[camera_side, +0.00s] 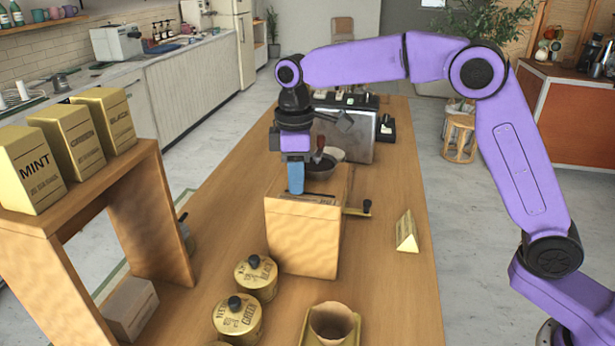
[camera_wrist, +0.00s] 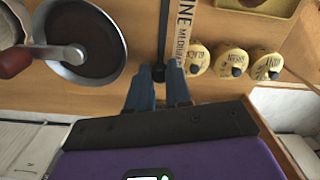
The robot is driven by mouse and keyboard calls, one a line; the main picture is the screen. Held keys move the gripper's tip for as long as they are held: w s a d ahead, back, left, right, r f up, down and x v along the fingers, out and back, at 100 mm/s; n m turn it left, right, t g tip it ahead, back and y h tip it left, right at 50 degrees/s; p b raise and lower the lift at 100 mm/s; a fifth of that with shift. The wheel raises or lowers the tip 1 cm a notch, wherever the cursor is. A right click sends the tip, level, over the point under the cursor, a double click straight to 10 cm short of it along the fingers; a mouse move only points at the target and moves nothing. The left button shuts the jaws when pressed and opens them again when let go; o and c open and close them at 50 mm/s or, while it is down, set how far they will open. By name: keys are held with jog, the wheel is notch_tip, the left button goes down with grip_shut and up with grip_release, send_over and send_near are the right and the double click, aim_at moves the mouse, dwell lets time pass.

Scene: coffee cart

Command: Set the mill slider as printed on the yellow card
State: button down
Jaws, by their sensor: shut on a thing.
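The wooden mill (camera_side: 303,238) stands on the counter as a box with a dark slot on its top. My gripper (camera_side: 295,190) is over the mill's top, pointing down, its blue fingers at the slot. In the wrist view, my gripper's fingers (camera_wrist: 159,92) close around the dark slider knob (camera_wrist: 158,72) at the near end of the slot. A printed scale beside it (camera_wrist: 183,30) reads "FINE" and "MEDIUM"; the rest is cut off or hidden by the finger. The yellow card (camera_side: 406,232) stands folded to the right of the mill; its print is too small to read.
A bowl with a red-handled crank (camera_wrist: 85,45) is close to the gripper. A black-knobbed rod (camera_side: 358,210) sticks out from the mill's right side. Brass tins (camera_side: 256,278) stand in front, a tray with a cup (camera_side: 340,340) nearby. A wooden shelf (camera_side: 150,190) holds tea boxes at left.

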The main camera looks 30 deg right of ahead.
aim_at(287, 191)
jog(key=shift+w+a+r, duration=0.1)
jog(key=shift+w+a, duration=0.5)
jog(key=c, duration=1.3)
grip_release()
jog(key=shift+a, duration=0.1)
notch_tip(287, 191, up, 12)
jog(key=shift+f, duration=0.1)
